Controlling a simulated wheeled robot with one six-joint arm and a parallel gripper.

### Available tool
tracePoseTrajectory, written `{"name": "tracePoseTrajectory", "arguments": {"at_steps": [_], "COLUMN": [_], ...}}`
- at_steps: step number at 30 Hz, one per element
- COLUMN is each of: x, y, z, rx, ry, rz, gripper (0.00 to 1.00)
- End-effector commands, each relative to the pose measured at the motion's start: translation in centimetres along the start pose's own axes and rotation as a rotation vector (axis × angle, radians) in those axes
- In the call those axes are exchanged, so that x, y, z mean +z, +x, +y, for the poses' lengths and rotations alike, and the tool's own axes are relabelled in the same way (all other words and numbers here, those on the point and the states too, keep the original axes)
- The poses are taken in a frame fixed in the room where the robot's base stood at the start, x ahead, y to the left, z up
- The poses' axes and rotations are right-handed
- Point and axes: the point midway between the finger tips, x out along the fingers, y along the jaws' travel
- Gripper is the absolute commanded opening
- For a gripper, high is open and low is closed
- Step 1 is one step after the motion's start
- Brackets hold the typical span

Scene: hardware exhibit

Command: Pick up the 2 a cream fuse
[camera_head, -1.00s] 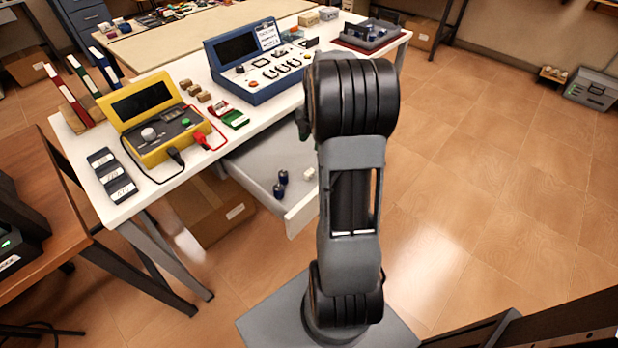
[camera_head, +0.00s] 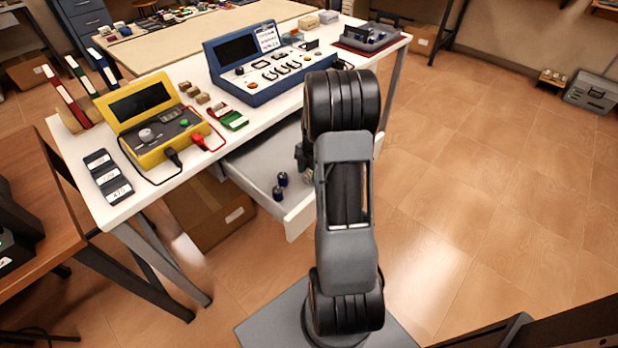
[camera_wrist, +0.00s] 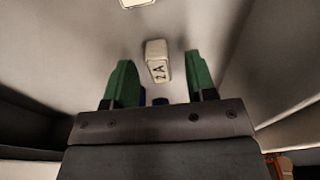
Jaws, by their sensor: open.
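The cream fuse (camera_wrist: 157,61), marked "2A", lies on the light drawer floor in the wrist view. My gripper (camera_wrist: 160,80) is open, its two green fingers on either side of and slightly short of the fuse in the picture. The fuse appears between the fingers' lines, with no contact visible. In the head view my arm hides the fuse, and my gripper (camera_head: 303,160) shows only in part, over the open drawer.
The open white drawer (camera_head: 300,217) has walls around my gripper. Another pale piece (camera_wrist: 137,3) is at the wrist view's top edge. The white table (camera_head: 110,210) with a yellow meter (camera_head: 160,121) is above.

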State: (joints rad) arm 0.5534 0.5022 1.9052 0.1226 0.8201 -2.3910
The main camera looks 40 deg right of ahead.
Motion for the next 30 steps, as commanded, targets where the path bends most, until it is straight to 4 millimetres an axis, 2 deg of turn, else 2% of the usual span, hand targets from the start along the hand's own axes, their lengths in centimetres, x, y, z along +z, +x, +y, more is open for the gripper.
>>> {"name": "tracePoseTrajectory", "arguments": {"at_steps": [3, 11, 26, 30], "x": [-0.01, -0.01, 0.0, 0.0], "y": [0.73, 0.79, 0.77, 0.77], "z": [0.01, 0.01, 0.02, 0.02], "rx": [0.0, 0.001, 0.001, 0.001], "ry": [0.0, 0.0, 0.001, 0.001], "rz": [0.0, -0.001, -0.001, -0.001], "gripper": [0.51, 0.5, 0.02, 0.0]}}
